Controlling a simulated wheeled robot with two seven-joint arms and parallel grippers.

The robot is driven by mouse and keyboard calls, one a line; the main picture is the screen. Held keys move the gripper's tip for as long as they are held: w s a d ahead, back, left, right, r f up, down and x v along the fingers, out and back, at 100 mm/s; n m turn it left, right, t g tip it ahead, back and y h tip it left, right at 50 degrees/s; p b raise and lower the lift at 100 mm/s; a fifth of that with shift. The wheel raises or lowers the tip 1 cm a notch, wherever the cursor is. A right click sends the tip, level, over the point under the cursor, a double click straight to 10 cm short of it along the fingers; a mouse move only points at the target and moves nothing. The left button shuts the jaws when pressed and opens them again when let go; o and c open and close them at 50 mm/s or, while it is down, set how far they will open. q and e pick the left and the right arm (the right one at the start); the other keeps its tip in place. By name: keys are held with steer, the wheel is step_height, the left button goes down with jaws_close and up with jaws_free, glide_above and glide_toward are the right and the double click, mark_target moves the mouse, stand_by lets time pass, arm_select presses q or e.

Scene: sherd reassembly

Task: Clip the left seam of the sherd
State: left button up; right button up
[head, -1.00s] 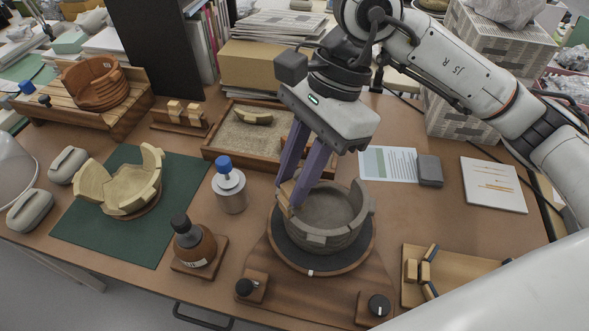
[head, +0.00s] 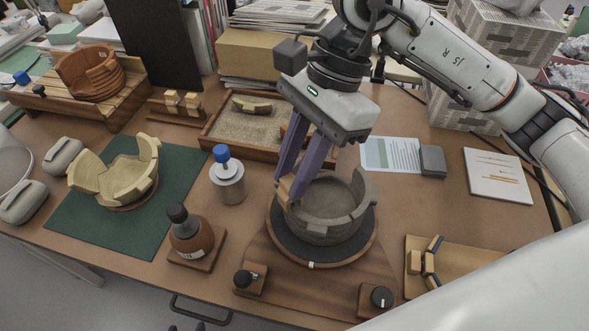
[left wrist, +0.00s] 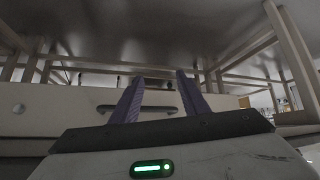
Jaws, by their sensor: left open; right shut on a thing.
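A grey bowl (head: 335,231) with an uneven, broken rim stands on a dark turntable (head: 292,246). My right gripper (head: 292,190) reaches down to the bowl's left rim. It is shut on a small tan piece (head: 284,187) at that rim; the fingers partly hide it, and I cannot tell whether it is a sherd or a clip. The left seam is not clear behind the fingers. My left gripper (head: 186,328) shows only its fingertips at the bottom edge, in front of the table. In the left wrist view (left wrist: 153,98) it is open and empty, facing a drawer handle (left wrist: 136,108).
A board with wooden clip-like pieces (head: 442,294) lies at the right front. A brown bottle (head: 190,235) and a blue-capped jar (head: 229,184) stand left of the turntable. A sand tray (head: 232,127) lies behind. A tan broken bowl (head: 122,182) sits on a green mat (head: 100,232).

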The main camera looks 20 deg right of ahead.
steer(key=shift+b, duration=0.35)
stand_by(0.5)
steer(key=shift+f+b, duration=0.45)
steer(key=shift+f, duration=0.15)
steer(key=shift+f+b, duration=0.1)
steer(key=shift+b, duration=0.3)
stand_by(0.3)
steer(key=shift+f+b, duration=0.3)
steer(key=shift+b, duration=0.05)
steer(key=shift+f, duration=0.2)
stand_by(0.8)
steer(key=o, duration=0.8)
